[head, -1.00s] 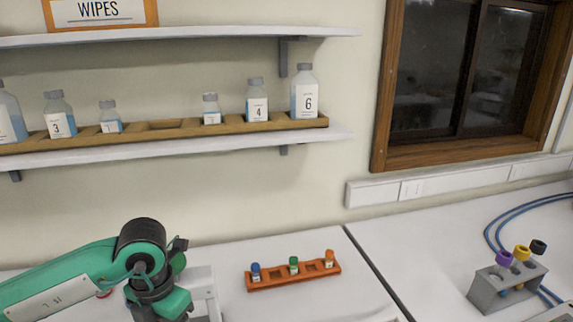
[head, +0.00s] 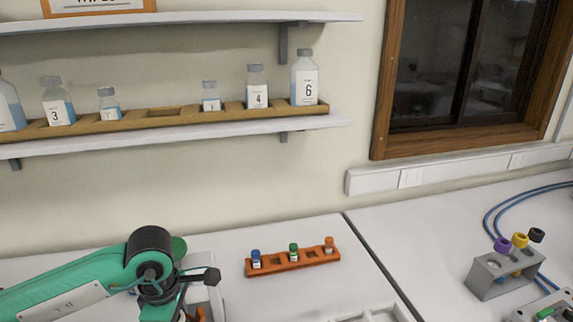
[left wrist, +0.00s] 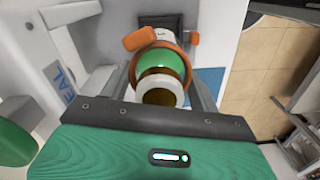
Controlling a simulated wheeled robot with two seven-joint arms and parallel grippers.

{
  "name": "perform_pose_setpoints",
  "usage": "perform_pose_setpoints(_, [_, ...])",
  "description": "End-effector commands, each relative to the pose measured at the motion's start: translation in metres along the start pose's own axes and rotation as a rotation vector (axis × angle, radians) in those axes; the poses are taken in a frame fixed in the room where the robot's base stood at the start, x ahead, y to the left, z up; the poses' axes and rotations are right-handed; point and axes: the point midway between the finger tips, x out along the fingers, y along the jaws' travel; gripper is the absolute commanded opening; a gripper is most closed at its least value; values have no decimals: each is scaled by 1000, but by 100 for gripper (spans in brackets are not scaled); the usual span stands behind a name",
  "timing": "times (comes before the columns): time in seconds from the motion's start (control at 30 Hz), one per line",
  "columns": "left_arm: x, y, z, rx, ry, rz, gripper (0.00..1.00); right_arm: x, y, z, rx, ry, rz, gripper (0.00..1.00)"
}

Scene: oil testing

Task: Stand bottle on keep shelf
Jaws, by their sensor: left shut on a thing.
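In the left wrist view my left gripper (left wrist: 165,60) is shut on a bottle (left wrist: 160,82). The bottle shows a white-rimmed round end facing the palm, a green band and an orange-brown ring. Its far end and label are mostly hidden. In the head view my left gripper (head: 190,300) is low at the bottom left, with its fingers and load mostly hidden. A white wall shelf (head: 240,130) carries a wooden rack (head: 162,113) with several clear bottles of blue liquid, numbered labels and grey caps. One middle slot is empty. My right gripper is not in view.
An orange rack (head: 315,258) with blue-, green- and orange-capped vials stands on the bench, right of my left arm. A grey rack (head: 492,285) with capped tubes and blue cables (head: 490,225) are at right. An upper shelf (head: 230,16) overhangs the bottles. Bare bench lies between the racks.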

Motion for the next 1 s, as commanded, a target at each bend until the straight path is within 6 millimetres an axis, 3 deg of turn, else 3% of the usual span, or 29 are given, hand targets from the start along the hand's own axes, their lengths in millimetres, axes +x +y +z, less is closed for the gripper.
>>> perform_pose_setpoints(1.0, [42,-5,1,1195,3,3,7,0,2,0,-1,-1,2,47])
